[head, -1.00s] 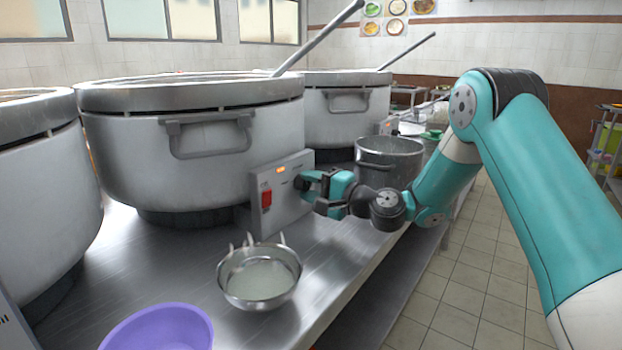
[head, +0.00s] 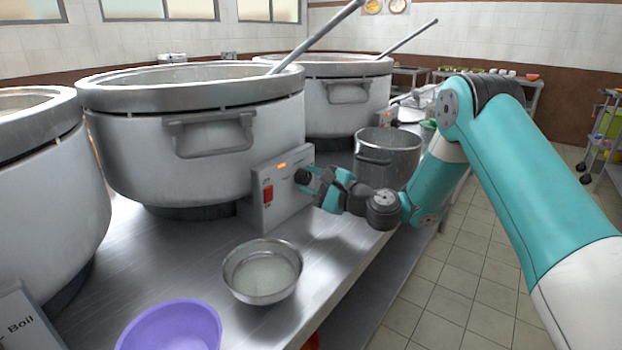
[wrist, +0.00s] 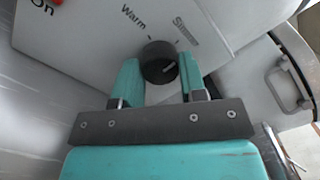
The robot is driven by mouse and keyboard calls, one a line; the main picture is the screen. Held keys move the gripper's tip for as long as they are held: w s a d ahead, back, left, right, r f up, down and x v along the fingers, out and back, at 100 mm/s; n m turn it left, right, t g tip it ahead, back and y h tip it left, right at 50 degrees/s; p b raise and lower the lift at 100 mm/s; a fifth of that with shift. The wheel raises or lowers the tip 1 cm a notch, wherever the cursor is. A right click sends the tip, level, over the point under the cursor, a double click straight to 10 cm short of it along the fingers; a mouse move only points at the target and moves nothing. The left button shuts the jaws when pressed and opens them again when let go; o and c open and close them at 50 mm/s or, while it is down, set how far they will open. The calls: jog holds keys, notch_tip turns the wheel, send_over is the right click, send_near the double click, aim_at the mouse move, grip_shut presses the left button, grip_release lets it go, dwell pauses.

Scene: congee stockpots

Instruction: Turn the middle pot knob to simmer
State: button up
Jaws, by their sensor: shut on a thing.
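The middle pot (head: 130,150) is a large grey cooker with a control box (head: 284,206) at its right. The box has a red switch (head: 267,192), a lit orange lamp (head: 281,165) and a black round knob (head: 301,176). My gripper (head: 312,181) is at the knob. In the wrist view the knob (wrist: 158,58) sits between the two teal fingers of my gripper (wrist: 160,72), which is shut on it. "Warm" (wrist: 133,16) is printed up left of the knob and "Simmer" (wrist: 187,31) up right. The knob bears a short pale mark at its lower right.
A steel bowl (head: 262,292) and a purple basin (head: 150,335) stand on the steel counter (head: 120,270) in front. A smaller steel pot (head: 400,165) is behind my gripper. Another cooker (head: 330,112) stands farther back and one (head: 60,190) at left.

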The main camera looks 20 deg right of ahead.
dwell(0.3)
jog(key=o, duration=0.9)
jog(key=shift+s+d+f+b, duration=0.25)
jog(key=shift+d+b, duration=0.1)
jog(key=shift+b, duration=0.35)
jog(key=b+v, duration=1.4)
jog(key=b, duration=0.5)
jog(key=shift+s+d+f, duration=0.1)
jog(key=shift+s+f, duration=0.05)
jog(key=shift+s, duration=0.1)
jog(key=shift+b+v, duration=0.85)
jog(key=shift+b, duration=0.3)
jog(key=shift+s+r, duration=0.25)
jog(key=shift+r, duration=0.05)
